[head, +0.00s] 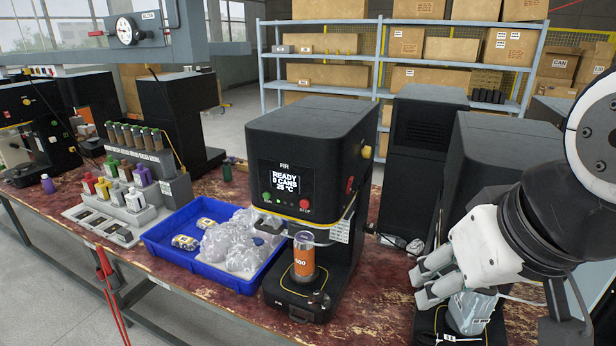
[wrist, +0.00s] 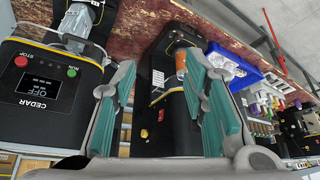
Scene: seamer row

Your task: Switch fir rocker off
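The fir machine (head: 310,150) is a black seamer in the middle of the head view. Its screen (head: 285,177) reads READY, 0 CANS, 25 °C. A red rocker (head: 350,185) sits on its right side wall, below a yellow knob (head: 367,152). The wrist view also shows this side wall (wrist: 170,100), with a small red part (wrist: 144,133) on it; which way the rocker is tipped is too small to tell. My gripper (head: 420,287) is to the right of the machine, apart from it. In the wrist view its fingers (wrist: 162,65) are spread and empty.
The cedar machine (wrist: 50,85), its screen reading OFF, stands close beside my gripper. An orange-labelled can (head: 304,258) stands on the fir machine's base. A blue tray (head: 165,252) with clear bags is to the left. Cables lie between the machines.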

